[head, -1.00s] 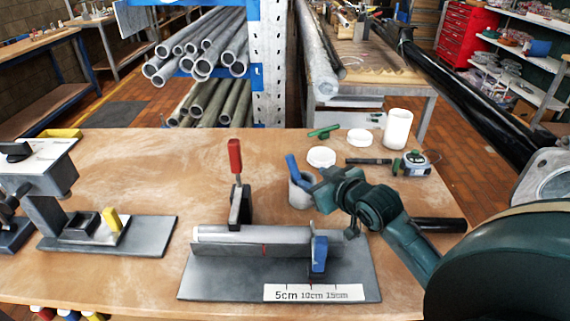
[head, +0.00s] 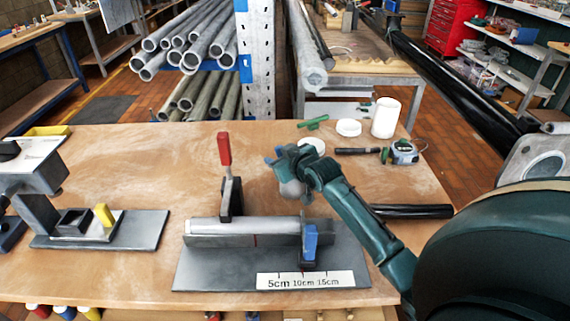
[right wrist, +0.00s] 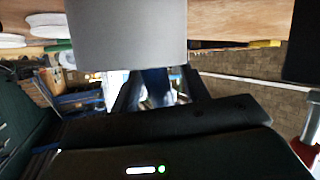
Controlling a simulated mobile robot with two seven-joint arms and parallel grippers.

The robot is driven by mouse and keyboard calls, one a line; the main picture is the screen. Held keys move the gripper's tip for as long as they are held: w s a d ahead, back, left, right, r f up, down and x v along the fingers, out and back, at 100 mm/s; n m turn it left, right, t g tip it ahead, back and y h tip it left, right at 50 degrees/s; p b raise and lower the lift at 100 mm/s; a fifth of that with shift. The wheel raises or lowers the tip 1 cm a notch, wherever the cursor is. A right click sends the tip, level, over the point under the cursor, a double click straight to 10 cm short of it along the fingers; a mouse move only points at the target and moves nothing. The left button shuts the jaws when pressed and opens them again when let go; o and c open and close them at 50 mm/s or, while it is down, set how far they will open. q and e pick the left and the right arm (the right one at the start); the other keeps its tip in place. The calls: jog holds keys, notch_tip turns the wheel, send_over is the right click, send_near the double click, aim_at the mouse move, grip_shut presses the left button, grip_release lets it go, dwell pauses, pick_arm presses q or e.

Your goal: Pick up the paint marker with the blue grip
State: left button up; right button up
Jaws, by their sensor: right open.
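The grey cup (head: 292,189) stands on the bench, mostly covered by my right gripper in the head view. Its grey wall (right wrist: 125,30) fills the top of the right wrist view. The blue-grip marker leans in this cup; only a bit of blue (head: 269,160) shows beside the gripper. In the right wrist view a dark blue shape (right wrist: 150,84), likely the marker, shows between the fingers. My right gripper (head: 282,164) is open at the cup's top; its fingers (right wrist: 160,90) are apart on both sides of that shape. Contact cannot be told. My left gripper is not in view.
Behind the cup are white lids (head: 348,127), a white cup (head: 385,118), a green tool (head: 313,122), a black marker (head: 357,151) and a tape measure (head: 404,152). A clamp fixture (head: 200,270) with a red-handled clamp (head: 224,150) stands in front. The left-back bench is clear.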

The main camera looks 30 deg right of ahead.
jog(key=shift+w, duration=0.1)
jog(key=shift+c, duration=0.6)
grip_shut()
